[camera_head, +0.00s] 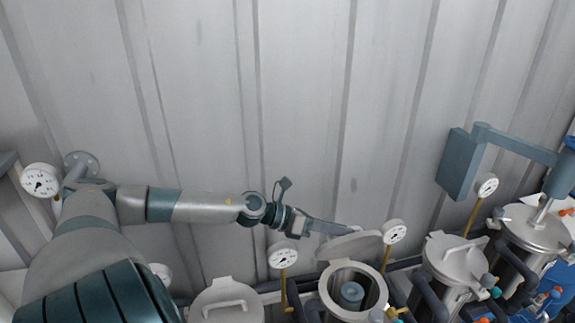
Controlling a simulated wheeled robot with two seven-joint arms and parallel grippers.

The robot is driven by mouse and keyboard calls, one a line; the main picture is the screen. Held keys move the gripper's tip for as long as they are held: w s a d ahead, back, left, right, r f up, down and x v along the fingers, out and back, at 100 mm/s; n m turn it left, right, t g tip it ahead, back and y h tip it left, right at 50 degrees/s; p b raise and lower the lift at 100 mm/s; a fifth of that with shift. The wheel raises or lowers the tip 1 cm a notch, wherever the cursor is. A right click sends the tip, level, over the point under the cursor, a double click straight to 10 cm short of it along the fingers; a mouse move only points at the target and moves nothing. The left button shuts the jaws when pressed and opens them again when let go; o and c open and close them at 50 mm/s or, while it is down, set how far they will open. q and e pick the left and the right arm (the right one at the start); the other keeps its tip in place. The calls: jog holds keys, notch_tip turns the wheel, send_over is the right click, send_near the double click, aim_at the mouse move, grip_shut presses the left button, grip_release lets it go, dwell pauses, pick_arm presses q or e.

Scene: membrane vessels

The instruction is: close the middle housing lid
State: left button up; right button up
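My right gripper is not in view.
Closed housings stand at left (228,302) and right (455,258). Pressure gauges (283,255), (394,231) on thin stems flank the open housing. A blue-grey box on a bracket (458,165) hangs at right. The corrugated wall (300,100) lies close behind.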

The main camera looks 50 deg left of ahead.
pick_arm(q)
jog(key=shift+b+v, duration=0.65)
jog(key=shift+v, duration=0.4)
jog(key=shift+s, duration=0.25)
jog(key=p+v, duration=0.2)
jog(key=v, duration=1.2)
jog(key=shift+r, duration=0.2)
